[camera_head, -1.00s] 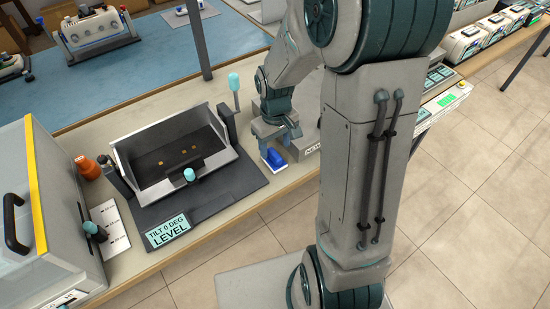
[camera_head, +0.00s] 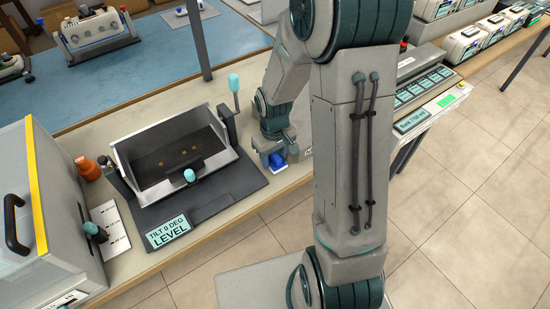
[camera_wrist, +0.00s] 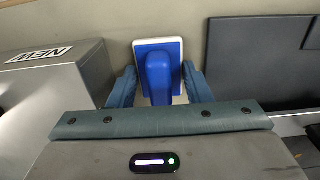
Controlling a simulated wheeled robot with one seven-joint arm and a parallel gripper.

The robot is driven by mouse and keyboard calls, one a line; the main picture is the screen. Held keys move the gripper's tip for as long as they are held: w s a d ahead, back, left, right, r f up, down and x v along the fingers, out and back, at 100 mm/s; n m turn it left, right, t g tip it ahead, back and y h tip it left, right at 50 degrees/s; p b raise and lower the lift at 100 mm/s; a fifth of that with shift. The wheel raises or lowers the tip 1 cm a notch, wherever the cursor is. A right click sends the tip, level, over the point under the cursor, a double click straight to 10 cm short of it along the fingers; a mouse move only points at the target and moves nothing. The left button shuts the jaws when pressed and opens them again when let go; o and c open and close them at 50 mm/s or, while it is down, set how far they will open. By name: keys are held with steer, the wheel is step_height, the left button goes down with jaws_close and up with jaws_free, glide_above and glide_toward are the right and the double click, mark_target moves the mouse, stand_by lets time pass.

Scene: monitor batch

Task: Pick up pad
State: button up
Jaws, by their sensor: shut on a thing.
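The pad (camera_head: 276,161) is a blue block-like handle on a white-edged base. It stands near the table's front edge, right of the dark tray. In the wrist view the pad (camera_wrist: 158,75) is in the middle, between my two teal fingers. My gripper (camera_head: 276,153) reaches down over it and is shut on it, with one finger on each side. The fingers partly hide the pad in the head view. I cannot tell if its base touches the table.
A grey box marked NEW (camera_wrist: 60,85) stands close on the left in the wrist view. A dark mat (camera_head: 246,178) bears a tilting tray (camera_head: 150,198) and a LEVEL sign (camera_head: 167,230). An orange bottle (camera_head: 88,168) and a large grey case (camera_head: 50,225) stand farther left.

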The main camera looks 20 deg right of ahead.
mark_target(277, 156)
steer(key=shift+r, duration=0.55)
steer(key=r, duration=0.1)
steer(key=s+r, duration=0.1)
steer(key=r, duration=0.1)
steer(key=shift+d+r, duration=0.2)
steer(key=shift+r, duration=0.1)
steer(key=s+d+r, duration=0.3)
steer(key=s+r, duration=0.3)
steer(key=s, duration=0.4)
steer(key=shift+r, duration=0.15)
steer(key=shift+s, duration=0.1)
steer(key=o, duration=0.4)
steer(key=c, duration=0.5)
steer(key=shift+o, duration=0.2)
steer(key=shift+d, duration=0.1)
